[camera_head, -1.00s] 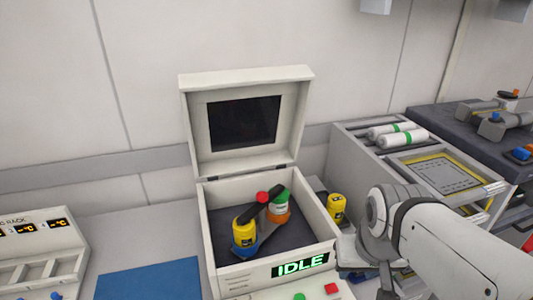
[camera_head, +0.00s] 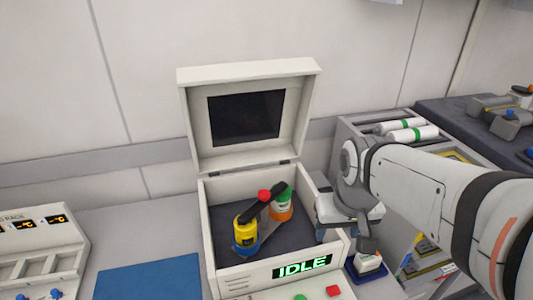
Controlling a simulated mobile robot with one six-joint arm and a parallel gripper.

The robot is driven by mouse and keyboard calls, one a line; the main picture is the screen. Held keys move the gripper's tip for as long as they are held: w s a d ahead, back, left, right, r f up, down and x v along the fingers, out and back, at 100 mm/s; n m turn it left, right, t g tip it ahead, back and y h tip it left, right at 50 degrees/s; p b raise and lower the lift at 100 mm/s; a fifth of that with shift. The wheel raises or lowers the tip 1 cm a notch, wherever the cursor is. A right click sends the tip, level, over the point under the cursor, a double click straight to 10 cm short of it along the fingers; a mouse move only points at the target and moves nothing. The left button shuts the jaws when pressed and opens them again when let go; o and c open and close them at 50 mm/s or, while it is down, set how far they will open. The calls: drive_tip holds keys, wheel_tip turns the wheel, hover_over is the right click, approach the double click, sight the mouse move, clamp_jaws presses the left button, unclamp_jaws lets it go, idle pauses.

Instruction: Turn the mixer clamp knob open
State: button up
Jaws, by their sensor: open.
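The mixer (camera_head: 207,235) is a white box with its lid (camera_head: 185,110) raised and a green "IDLE" display on its front. Inside, a black clamp bar (camera_head: 252,210) lies slantwise over two jars, with the red clamp knob (camera_head: 264,196) near its middle. The yellow jar (camera_head: 246,233) sits in a blue holder; the white jar with a green top (camera_head: 283,200) sits in an orange holder. My gripper (camera_head: 344,238) is open at the mixer's right wall, to the right of the knob and apart from it. Its fingertips are hard to make out.
A blue mat (camera_head: 150,280) lies left of the mixer, beside a rack with displays (camera_head: 40,245). Right of it, partly behind my arm, a small white item (camera_head: 368,264) sits on a blue base. A feeder trolley (camera_head: 350,130) with white cylinders stands behind my arm.

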drive_tip(key=w+a+r+n+g+p, duration=0.1)
drive_tip(key=w+a+p, duration=0.1)
drive_tip(key=w+a, duration=0.35)
drive_tip(key=w+a+r+n+p, duration=0.1)
drive_tip(key=w+a+n+p, duration=0.1)
drive_tip(key=w, duration=0.6)
drive_tip(key=n+g+p, duration=0.1)
drive_tip(key=n+p, duration=0.1)
approach(264, 193)
drive_tip(key=shift+d, duration=0.1)
drive_tip(key=shift+w+f, duration=0.15)
drive_tip(key=shift+f, duration=0.55)
wheel_tip(264, 193, down, 7)
drive_tip(key=shift+r+p, duration=0.1)
drive_tip(key=shift+p, duration=0.85)
drive_tip(key=shift+c, duration=0.4)
clamp_jaws()
